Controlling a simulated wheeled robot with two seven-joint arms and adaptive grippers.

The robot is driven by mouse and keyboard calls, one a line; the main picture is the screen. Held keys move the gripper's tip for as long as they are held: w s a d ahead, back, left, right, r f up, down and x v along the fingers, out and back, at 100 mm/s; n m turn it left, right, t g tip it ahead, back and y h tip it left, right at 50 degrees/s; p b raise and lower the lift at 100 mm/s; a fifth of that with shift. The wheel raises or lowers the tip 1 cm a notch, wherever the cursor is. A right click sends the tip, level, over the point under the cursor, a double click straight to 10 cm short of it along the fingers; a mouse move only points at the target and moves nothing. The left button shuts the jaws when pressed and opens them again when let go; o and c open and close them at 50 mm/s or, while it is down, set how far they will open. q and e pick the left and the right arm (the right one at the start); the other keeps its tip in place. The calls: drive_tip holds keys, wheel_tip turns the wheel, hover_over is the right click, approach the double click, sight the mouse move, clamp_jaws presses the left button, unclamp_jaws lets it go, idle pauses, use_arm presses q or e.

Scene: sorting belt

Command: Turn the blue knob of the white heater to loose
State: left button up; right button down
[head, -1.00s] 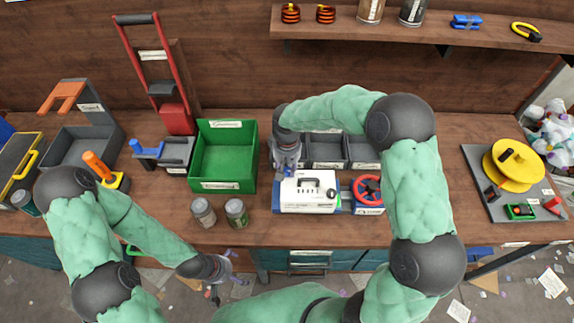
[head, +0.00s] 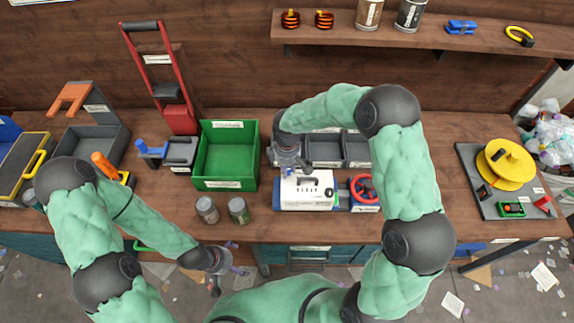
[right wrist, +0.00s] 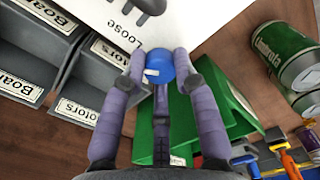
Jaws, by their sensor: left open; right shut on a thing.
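The white heater (head: 322,186) stands on the table in a blue-edged base, with a dark handle on top. Its blue knob (right wrist: 160,64) is at its left rear in the head view, largely hidden there by my right gripper (head: 290,170). In the right wrist view my right gripper (right wrist: 158,72) has its fingers closed around the knob. A pale mark on the knob points left there. The printed word Loose (right wrist: 127,38) lies to the upper left of the knob. My left gripper (head: 232,268) is open and empty, low in front of the table edge.
A green bin (head: 226,184) is left of the heater, with two cans (head: 238,210) in front. Grey bins (head: 323,150) stand behind it. A red wheel valve (head: 363,188) is close on the right. Table further right is clear up to a grey board (head: 480,180).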

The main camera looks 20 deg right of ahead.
drive_tip(key=n+p, duration=0.2)
drive_tip(key=n, duration=0.2)
drive_tip(key=shift+r, duration=0.1)
drive_tip(key=shift+n+p, duration=0.4)
drive_tip(key=shift+n, duration=0.8)
drive_tip(key=c, duration=0.9)
unclamp_jaws()
drive_tip(key=shift+c, duration=0.2)
wheel_tip(320, 180, up, 12)
